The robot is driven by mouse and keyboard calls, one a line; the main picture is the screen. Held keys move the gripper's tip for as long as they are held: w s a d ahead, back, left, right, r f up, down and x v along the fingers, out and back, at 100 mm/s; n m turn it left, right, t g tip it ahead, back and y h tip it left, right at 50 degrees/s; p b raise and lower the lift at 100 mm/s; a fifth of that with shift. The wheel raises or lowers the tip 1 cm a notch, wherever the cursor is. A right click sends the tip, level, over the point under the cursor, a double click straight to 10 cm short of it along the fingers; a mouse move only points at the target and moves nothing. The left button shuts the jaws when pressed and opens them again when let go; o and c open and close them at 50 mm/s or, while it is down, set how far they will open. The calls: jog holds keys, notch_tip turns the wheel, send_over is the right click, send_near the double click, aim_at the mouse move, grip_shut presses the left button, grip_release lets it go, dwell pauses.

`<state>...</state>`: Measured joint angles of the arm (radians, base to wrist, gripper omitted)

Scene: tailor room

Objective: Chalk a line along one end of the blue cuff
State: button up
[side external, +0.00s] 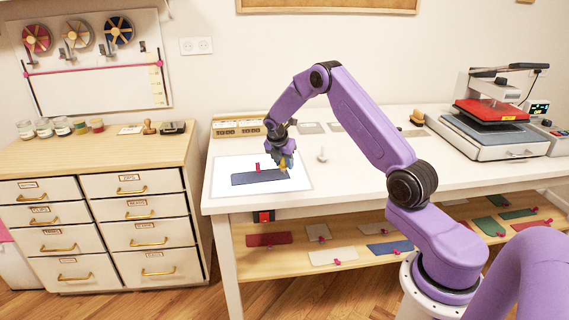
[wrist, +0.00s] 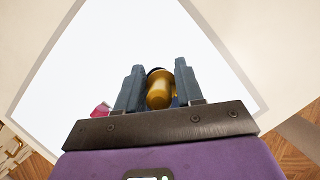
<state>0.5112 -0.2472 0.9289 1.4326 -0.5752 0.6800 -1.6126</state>
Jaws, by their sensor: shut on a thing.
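The blue cuff (side external: 252,179), a dark slate-blue strip, lies flat on the white lit panel (side external: 225,164) with a pink tab (side external: 257,167) at its back edge. My gripper (side external: 284,161) is over the right end of the cuff, pointing down, shut on a gold chalk holder (side external: 284,168). The wrist view shows the holder (wrist: 159,92) between the two fingers, and the pink tab (wrist: 101,110) left of them. The holder's tip is hidden there. I cannot tell whether it touches the cuff, and no chalk mark can be made out.
A small white object (side external: 322,156) stands on the table right of the panel. A card box (side external: 238,127) is at the back. A heat press (side external: 492,122) stands far right. The lower shelf (side external: 290,238) holds several coloured cuffs. The table's middle is mostly clear.

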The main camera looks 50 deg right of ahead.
jog(key=shift+w+d, duration=0.2)
jog(key=shift+w, duration=0.05)
jog(key=shift+r, duration=3.55)
